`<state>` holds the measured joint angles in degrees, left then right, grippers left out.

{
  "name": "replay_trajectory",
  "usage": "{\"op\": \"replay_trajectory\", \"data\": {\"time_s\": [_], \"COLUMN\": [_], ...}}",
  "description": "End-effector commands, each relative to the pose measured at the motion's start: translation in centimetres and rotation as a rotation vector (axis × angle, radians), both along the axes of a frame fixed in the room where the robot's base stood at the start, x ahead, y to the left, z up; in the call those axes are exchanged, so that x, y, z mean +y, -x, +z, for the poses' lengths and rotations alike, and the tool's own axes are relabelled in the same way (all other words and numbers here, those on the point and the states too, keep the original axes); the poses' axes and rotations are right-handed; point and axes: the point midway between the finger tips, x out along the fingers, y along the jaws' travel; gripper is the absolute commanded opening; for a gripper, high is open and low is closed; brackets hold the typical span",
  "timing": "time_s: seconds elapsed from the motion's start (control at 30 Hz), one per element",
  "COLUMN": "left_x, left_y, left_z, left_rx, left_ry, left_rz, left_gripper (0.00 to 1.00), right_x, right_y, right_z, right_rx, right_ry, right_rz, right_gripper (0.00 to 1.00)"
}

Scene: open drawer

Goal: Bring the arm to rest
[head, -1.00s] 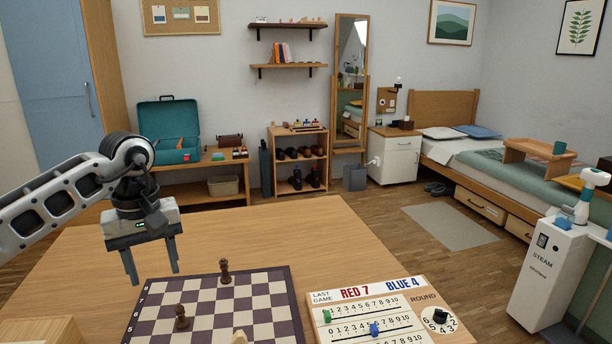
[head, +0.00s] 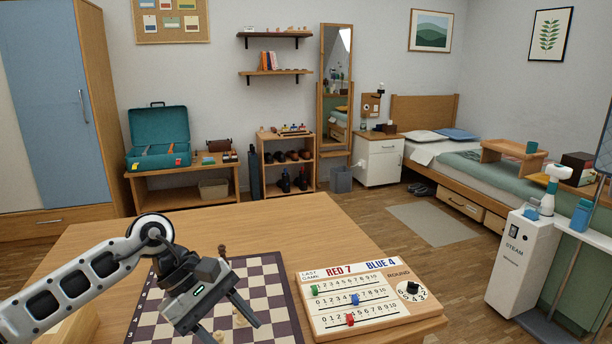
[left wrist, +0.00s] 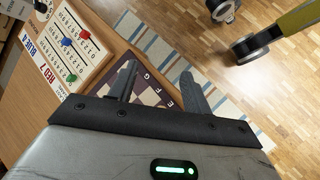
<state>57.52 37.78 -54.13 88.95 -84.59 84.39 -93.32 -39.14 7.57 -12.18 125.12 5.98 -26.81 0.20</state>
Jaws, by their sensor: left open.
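My left gripper (head: 232,330) is over the chessboard (head: 268,290) in the head view, tilted with its fingers pointing down and right. Its two dark fingers are spread and nothing is between them; they also show in the left wrist view (left wrist: 158,80). The arm comes in low from the left, above the wooden table (head: 110,250). The gripper hides part of the board and its pieces. A dark chess piece (head: 222,252) stands just behind the gripper, and pale pieces (head: 240,320) show beside the fingers. My right gripper is not in view.
A wooden scoreboard (head: 372,325) with coloured sliders lies right of the chessboard. The table's back left is clear. A white steam unit (head: 518,265) stands right of the table. A teal case (head: 158,138) sits on a bench at the back.

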Motion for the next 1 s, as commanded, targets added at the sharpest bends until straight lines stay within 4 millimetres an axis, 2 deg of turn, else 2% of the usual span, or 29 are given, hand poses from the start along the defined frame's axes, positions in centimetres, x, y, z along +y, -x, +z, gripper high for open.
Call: {"op": "replay_trajectory", "data": {"time_s": [0.03,0.07,0.13,0.2,0.27,0.37,0.43,0.47,0.57,0.6,0.67,0.7,0.8,0.9,1.0], "left_x": [-2.7,-4.3,-8.4,-11.5,-12.9,-12.9,-11.4,-10.6,-6.9,-5.3,-3.0,-1.6,0.6,1.8,2.3], "left_y": [1.5,2.3,4.5,6.1,6.7,6.2,5.3,4.9,4.1,4.3,5.4,6.5,9.9,13.2,15.4], "left_z": [-0.5,-0.4,0.5,2.3,4.0,6.0,6.0,5.6,2.3,0.3,-3.2,-5.6,-10.3,-13.5,-15.1], "left_rx": [0.077,0.131,0.320,0.565,0.801,1.244,1.583,1.734,2.256,-2.446,-2.222,-2.079,-1.781,-1.566,-1.438], "left_ry": [0.109,0.184,0.400,0.620,0.792,1.047,1.199,1.258,1.434,-1.482,-1.259,-1.133,-0.903,-0.759,-0.679], "left_rz": [0.040,0.078,0.197,0.346,0.483,0.720,0.890,0.960,1.191,-1.263,-1.107,-1.010,-0.811,-0.675,-0.594], "left_gripper": [0.49,0.49,0.49,0.49,0.49,0.49,0.49,0.49,0.49,0.49,0.49,0.49,0.49,0.49,0.49], "right_x": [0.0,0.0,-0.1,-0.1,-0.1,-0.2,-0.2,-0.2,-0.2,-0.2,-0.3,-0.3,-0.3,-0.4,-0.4], "right_y": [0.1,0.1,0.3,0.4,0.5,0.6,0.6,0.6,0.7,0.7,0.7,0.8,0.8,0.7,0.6], "right_z": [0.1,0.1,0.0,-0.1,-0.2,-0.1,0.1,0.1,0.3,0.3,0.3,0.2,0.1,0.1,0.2], "right_rx": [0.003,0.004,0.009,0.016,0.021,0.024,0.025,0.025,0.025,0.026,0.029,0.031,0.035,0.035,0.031], "right_ry": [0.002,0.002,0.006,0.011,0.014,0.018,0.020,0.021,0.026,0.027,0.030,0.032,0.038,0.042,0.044], "right_rz": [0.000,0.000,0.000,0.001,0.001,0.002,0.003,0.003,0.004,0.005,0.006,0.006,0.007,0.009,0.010], "right_gripper": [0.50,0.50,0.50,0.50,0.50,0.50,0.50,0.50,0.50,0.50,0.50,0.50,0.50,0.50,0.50]}}
